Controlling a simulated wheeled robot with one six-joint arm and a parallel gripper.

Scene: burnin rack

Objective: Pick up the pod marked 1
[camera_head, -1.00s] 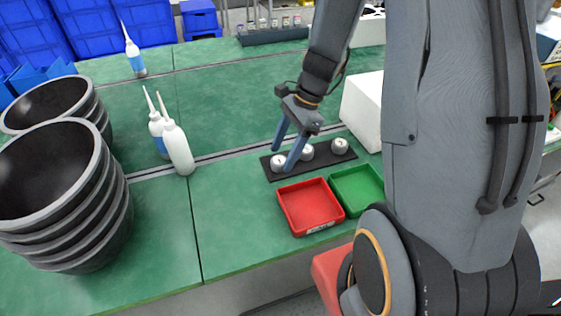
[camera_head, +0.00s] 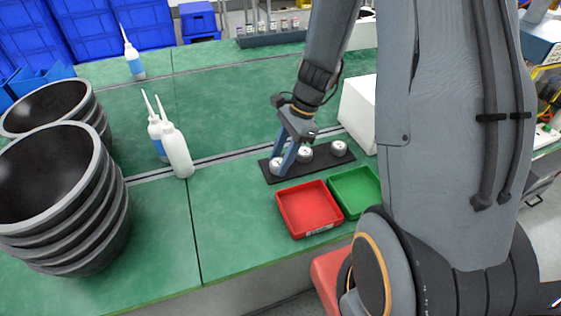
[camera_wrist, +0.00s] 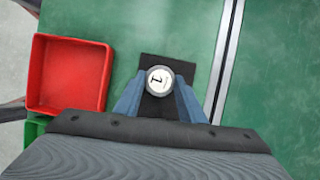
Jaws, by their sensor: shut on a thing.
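The pod marked 1 (camera_wrist: 160,80) is a small round silver piece with a white top and a black 1, seen from above in the wrist view. My gripper (camera_wrist: 160,92) has its two blue fingers shut on it from both sides. In the head view my gripper (camera_head: 281,162) is at the left end of the black rack strip (camera_head: 322,165), and the fingers partly hide the pod (camera_head: 275,165). I cannot tell whether the pod is clear of the strip. Two other pods, a middle one (camera_head: 304,153) and a right one (camera_head: 338,148), stand on the strip.
A red tray (camera_head: 310,232) and a green tray (camera_head: 367,208) lie in front of the strip. A white box (camera_head: 358,112) stands behind its right end. White bottles (camera_head: 178,152) and stacked dark bowls (camera_head: 118,225) are to the left. The green table between is clear.

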